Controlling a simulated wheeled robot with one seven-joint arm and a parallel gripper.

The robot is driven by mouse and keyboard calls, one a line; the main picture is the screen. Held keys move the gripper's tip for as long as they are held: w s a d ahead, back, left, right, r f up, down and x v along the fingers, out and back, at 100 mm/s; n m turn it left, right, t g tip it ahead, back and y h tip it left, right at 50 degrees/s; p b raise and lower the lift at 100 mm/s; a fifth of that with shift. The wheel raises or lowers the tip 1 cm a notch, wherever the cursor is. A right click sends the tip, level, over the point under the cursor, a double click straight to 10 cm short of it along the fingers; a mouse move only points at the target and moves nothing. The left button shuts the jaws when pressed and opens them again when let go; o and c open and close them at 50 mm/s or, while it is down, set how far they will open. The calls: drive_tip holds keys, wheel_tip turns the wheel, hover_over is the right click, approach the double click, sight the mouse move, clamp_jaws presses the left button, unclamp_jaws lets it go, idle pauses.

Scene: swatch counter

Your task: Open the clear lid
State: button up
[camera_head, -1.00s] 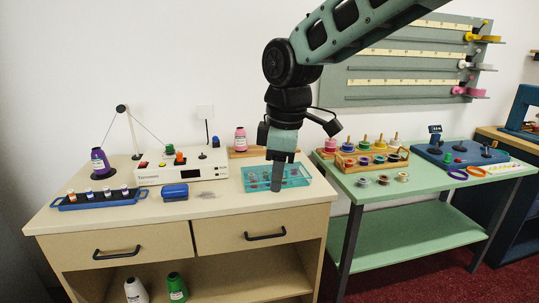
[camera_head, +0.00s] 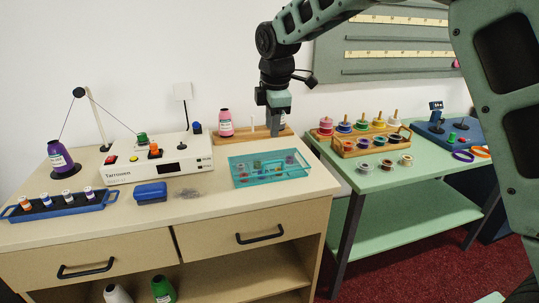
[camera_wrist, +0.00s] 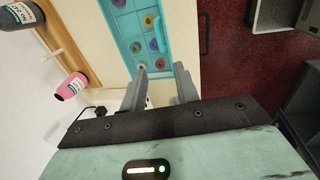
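A teal see-through box (camera_head: 236,181) sits on the right part of the beige counter, with small coloured round items inside. Its clear lid is hard to make out but looks closed. In the wrist view the box (camera_wrist: 122,45) is at the top centre, with a pale bar-like handle (camera_wrist: 160,33) along its right edge. My gripper (camera_head: 276,132) points down at the box's back right in the head view, apart from it as far as I can tell. In the wrist view my gripper (camera_wrist: 160,82) has its two fingers spread, with nothing between them.
A wooden spool stand with a pink cone (camera_head: 225,123) is behind the box. A white machine (camera_head: 165,160) and a blue case (camera_head: 150,192) are to the left. A green table (camera_head: 370,185) with a wooden spool rack (camera_head: 362,143) adjoins on the right. The counter's front strip is clear.

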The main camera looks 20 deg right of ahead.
hover_over(270, 173)
wheel_tip(270, 173, down, 11)
drive_tip(key=shift+r, duration=0.1)
clamp_jaws()
